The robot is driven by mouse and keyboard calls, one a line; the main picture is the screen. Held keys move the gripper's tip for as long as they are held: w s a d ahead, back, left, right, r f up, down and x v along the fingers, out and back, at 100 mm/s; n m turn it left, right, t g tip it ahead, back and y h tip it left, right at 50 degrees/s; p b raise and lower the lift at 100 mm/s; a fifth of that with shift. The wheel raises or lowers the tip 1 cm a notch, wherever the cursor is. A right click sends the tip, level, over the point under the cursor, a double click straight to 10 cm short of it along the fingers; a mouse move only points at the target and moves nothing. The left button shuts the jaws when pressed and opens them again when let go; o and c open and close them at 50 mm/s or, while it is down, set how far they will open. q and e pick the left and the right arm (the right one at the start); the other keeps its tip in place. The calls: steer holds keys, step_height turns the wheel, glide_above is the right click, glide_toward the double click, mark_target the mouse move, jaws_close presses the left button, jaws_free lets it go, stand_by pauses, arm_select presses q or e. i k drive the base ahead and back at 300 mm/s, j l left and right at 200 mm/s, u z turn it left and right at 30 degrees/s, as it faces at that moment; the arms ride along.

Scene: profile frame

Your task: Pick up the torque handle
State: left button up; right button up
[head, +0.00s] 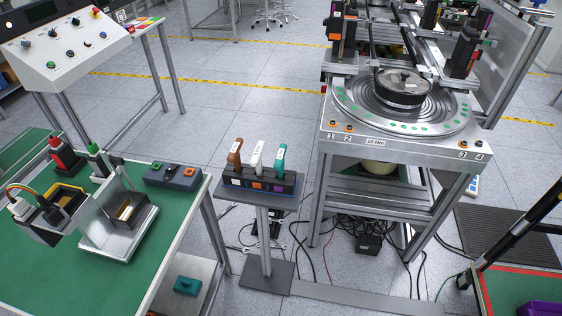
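Three handles stand upright in a dark holder (284,190) on a small grey pedestal stand in the middle of the head view. They are a brown handle (236,152), a white handle (257,158) and a teal handle (280,162). Each carries a small label too small to read with certainty, so I cannot tell which one the task means. The holder has coloured squares on its front, with orange in the middle. Neither of my grippers is in view.
A green-topped bench (40,270) with fixtures stands at left, close to the pedestal. A metal station with a round turntable (350,108) stands at right. Loose cables lie on the floor below it. A control panel (62,50) stands at the upper left.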

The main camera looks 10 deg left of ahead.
mark_target(279, 165)
steer(key=i+l, duration=0.15)
steer(key=i, duration=0.25)
steer(key=i+l+u, duration=0.25)
steer(key=i+u, duration=0.2)
steer(key=i+l+u, duration=0.5)
steer(key=u, duration=0.25)
steer(key=k+j, duration=0.05)
